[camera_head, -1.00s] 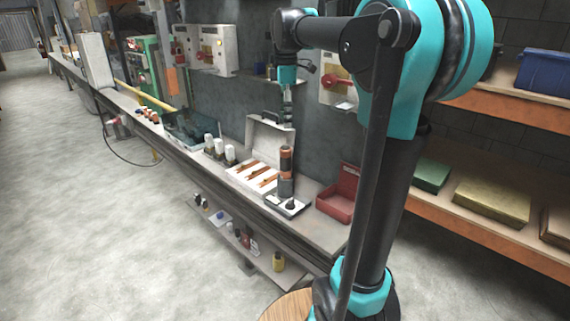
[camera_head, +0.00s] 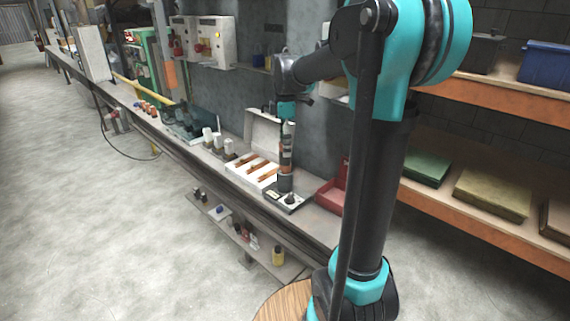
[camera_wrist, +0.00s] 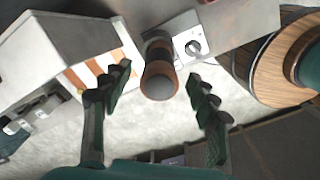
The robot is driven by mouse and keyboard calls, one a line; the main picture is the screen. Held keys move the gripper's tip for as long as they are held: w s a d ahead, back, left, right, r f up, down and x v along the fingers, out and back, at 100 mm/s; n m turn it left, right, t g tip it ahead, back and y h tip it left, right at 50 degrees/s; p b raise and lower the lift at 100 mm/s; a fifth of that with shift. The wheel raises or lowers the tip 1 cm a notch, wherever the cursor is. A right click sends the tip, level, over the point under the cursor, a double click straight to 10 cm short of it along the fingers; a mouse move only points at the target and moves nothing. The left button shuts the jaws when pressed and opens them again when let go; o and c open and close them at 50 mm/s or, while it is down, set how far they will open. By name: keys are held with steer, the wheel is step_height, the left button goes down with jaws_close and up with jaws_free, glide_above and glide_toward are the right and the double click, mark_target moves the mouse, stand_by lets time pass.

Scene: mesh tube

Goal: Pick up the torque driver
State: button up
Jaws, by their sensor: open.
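The torque driver (camera_head: 286,166) looks like an upright cylinder with a dark and orange-brown body, standing at a pale holder plate (camera_head: 297,205) on the bench. My gripper (camera_head: 287,132) is above and around its upper end in the head view, pointing down. In the wrist view the driver (camera_wrist: 158,70) is seen nearly end-on, its rounded grey end towards the camera. It lies between the two open dark fingers of my gripper (camera_wrist: 163,88), with a gap on each side. The pale plate with a round hole (camera_wrist: 193,47) lies just beyond it. The driver's lower end is partly hidden.
An open white case (camera_head: 268,135) with orange-brown items stands left of the driver. A red bin (camera_head: 330,196) stands to the right. A wall runs close behind.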

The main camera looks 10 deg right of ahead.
mark_target(285, 166)
step_height(285, 166, down, 5)
steer(key=shift+r, duration=0.1)
steer(key=shift+c, duration=0.3)
jaws_close()
steer(key=shift+r, duration=0.1)
